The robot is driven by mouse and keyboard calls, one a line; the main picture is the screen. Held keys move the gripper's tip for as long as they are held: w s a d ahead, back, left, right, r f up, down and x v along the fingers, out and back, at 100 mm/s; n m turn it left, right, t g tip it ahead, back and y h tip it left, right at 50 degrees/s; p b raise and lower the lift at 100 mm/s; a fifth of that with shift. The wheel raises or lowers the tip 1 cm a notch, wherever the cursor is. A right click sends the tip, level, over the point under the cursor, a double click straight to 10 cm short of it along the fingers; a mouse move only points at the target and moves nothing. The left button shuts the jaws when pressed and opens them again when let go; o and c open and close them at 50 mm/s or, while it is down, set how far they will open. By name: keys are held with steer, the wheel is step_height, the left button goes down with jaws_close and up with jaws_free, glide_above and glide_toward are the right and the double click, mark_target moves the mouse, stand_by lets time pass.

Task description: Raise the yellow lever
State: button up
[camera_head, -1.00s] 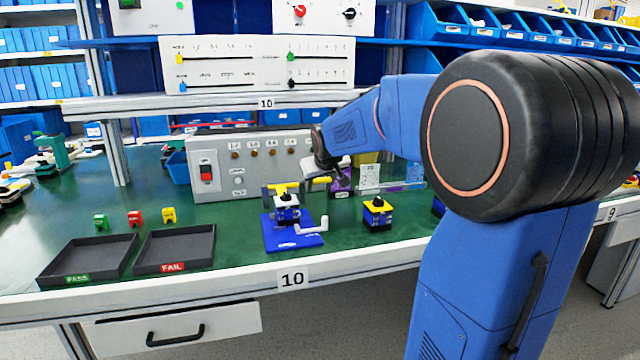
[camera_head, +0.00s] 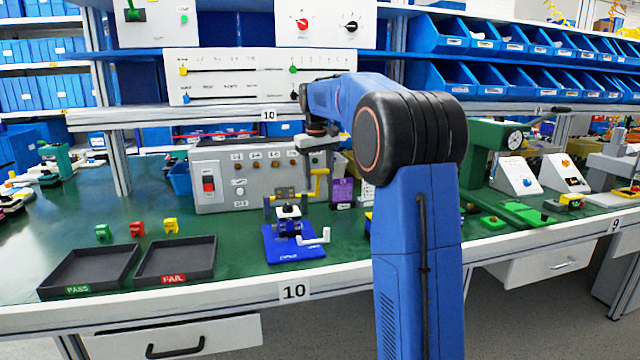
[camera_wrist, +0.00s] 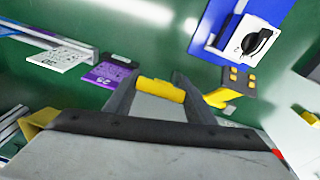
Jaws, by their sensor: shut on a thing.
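A yellow bracket-like part (camera_wrist: 232,84) shows just right of the fingers. The rotary switch (camera_wrist: 257,41), a black knob on a white plate, is on the fixture at the upper right; my fingers are apart from it.
A grey control box (camera_head: 225,180) with a red switch stands close behind the fixture. A purple block (camera_head: 342,192) is to the right. Dark pass (camera_head: 88,270) and fail (camera_head: 177,262) trays lie left. A shelf (camera_head: 220,119) is above the box.

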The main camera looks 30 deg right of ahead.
steer(key=shift+w+d+r+g+y, duration=0.2)
steer(key=shift+w+g, duration=0.25)
steer(key=shift+g, duration=0.25)
steer(key=shift+w+d+r+g+y, duration=0.1)
steer(key=shift+w+g+y, duration=0.1)
steer(key=shift+w+g, duration=0.35)
steer(key=shift+s, duration=0.1)
